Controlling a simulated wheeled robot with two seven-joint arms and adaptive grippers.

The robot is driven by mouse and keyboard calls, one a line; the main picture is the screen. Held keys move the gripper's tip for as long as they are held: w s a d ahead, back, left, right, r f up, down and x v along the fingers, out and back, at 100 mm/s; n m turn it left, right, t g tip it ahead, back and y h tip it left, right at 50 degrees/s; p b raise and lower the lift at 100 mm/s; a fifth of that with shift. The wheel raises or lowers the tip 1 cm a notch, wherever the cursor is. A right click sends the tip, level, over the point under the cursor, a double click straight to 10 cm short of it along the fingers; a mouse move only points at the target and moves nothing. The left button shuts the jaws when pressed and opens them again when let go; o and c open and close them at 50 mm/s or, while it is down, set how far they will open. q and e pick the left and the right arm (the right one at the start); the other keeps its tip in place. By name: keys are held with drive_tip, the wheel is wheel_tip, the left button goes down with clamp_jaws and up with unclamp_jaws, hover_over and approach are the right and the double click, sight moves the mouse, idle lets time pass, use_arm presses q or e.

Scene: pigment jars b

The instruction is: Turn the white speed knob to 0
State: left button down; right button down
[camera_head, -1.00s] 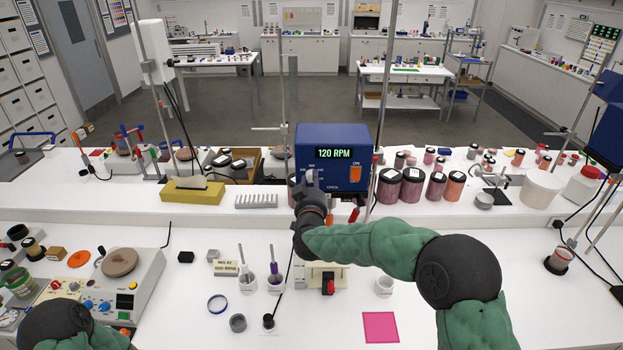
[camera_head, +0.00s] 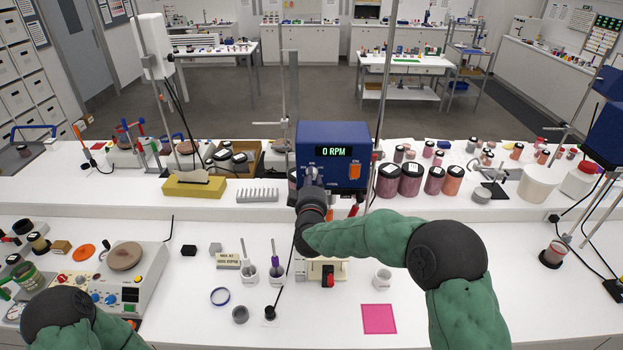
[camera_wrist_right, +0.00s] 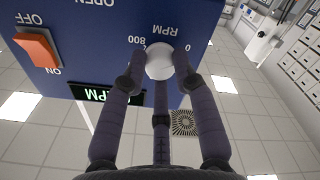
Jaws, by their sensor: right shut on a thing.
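My right gripper (camera_head: 311,180) is at the box's front face, at the lower left of the display, and hides most of the knob there. In the right wrist view the white speed knob (camera_wrist_right: 160,62) sits between my right gripper's fingers, which are shut on it, beside the printed 0 and 800 marks. My left arm shows only at the bottom left corner; its gripper is out of view.
An orange ON/OFF switch (camera_head: 354,171) is right of the knob on the same face; it also shows in the wrist view (camera_wrist_right: 38,50). Dark-lidded pigment jars (camera_head: 411,179) stand to the right. Below are a pink square (camera_head: 379,319) and small white cups (camera_head: 276,276).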

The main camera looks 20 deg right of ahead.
drive_tip(key=shift+s+f, duration=0.1)
drive_tip(key=shift+f, duration=0.4)
drive_tip(key=c, duration=1)
unclamp_jaws()
drive_tip(key=shift+r, duration=0.2)
drive_tip(key=shift+r, duration=0.1)
drive_tip(key=v, duration=1.2)
